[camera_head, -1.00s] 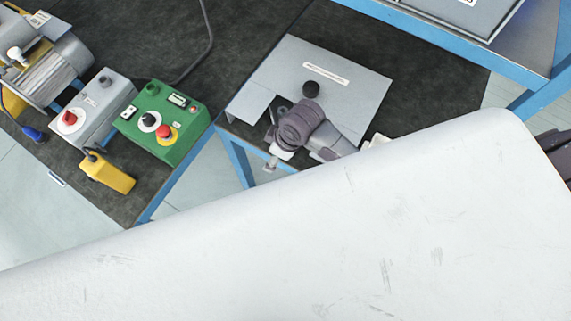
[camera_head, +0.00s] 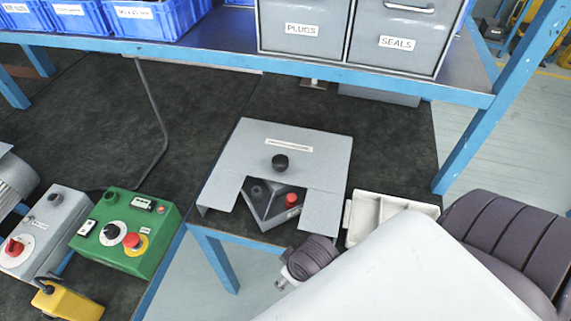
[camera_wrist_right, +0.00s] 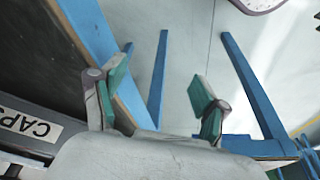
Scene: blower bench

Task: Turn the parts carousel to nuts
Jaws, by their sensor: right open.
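The parts carousel shows in the head view as a flat grey cover (camera_head: 240,150) with a black knob (camera_head: 280,162) on top. Its label is too small to read. Through the notch at its front I see grey dividing walls (camera_head: 259,212), dark parts and a red part (camera_head: 291,199). My right arm comes in from the lower right, its wrist just in front of the cover. In the right wrist view my right gripper (camera_wrist_right: 158,92) is open and empty, its green-padded fingers apart above the floor. My left gripper is out of view.
A white tray (camera_head: 352,222) stands right of the cover. A green control box (camera_head: 98,238), a grey switch box (camera_head: 45,222) and a yellow pendant (camera_head: 68,303) are at left. Drawers marked PLUGS and SEALS (camera_head: 400,62) stand behind. A CAPS label (camera_wrist_right: 22,122) shows in the wrist view.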

